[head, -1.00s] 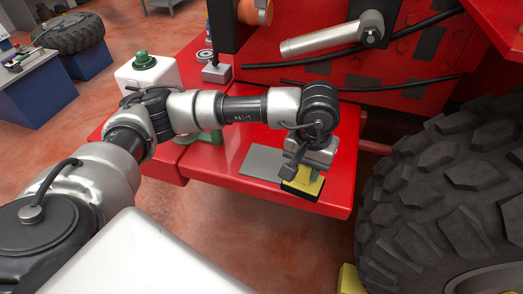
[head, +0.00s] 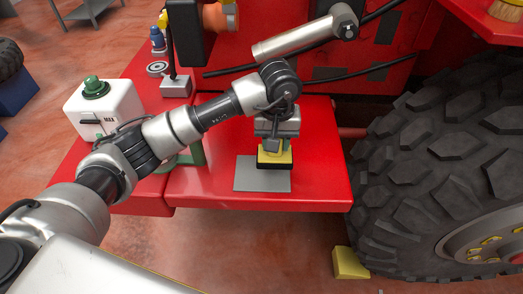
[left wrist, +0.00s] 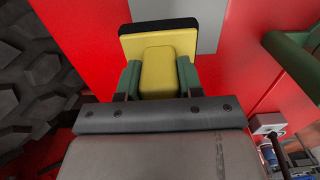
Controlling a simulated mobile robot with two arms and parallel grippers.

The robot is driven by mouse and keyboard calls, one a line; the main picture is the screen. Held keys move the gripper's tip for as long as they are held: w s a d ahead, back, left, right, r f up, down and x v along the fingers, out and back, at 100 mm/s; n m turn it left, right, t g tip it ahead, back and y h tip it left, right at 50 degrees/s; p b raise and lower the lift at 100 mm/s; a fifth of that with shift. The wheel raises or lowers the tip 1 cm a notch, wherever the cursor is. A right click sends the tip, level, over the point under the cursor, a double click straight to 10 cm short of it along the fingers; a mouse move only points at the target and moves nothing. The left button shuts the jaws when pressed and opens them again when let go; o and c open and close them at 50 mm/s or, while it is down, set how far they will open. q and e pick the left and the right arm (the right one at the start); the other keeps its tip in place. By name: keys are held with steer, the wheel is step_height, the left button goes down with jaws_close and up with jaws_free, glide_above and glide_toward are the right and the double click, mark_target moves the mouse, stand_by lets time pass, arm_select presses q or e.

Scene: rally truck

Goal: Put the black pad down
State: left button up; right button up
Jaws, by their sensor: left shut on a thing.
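The black pad (head: 274,166) is the dark underside of a yellow block (head: 275,154). My left gripper (head: 273,146) is shut on the yellow block and holds it with the black side down. The pad is over or on the back right part of a flat grey plate (head: 248,181) on the red shelf; I cannot tell if it touches. In the left wrist view the yellow block (left wrist: 158,68) sits between the green fingers, with the black pad (left wrist: 158,26) along its far edge and part of the grey plate (left wrist: 206,22) beyond. My right gripper is not in view.
A white box with a green knob (head: 106,108) stands left on the red shelf (head: 320,185). A small grey stand (head: 176,87) is behind it. A large tyre (head: 430,170) is close on the right. The shelf right of the plate is clear.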

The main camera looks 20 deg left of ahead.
mark_target(262, 150)
arm_select(q)
steer(key=a+f, duration=0.1)
steer(key=a, duration=0.2)
steer(key=shift+s+f+p, duration=0.1)
steer(key=shift+f+p, duration=0.2)
steer(key=shift+f, duration=0.1)
step_height(262, 150, down, 3)
steer(key=shift+f+p, duration=0.1)
steer(key=shift+p, duration=0.55)
steer(key=shift+f, duration=0.4)
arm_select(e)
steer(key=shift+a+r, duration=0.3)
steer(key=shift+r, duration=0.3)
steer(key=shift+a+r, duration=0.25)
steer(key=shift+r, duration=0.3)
arm_select(q)
steer(key=shift+f, duration=0.1)
steer(key=o, duration=0.7)
steer(key=shift+f, duration=0.1)
steer(key=o, duration=0.4)
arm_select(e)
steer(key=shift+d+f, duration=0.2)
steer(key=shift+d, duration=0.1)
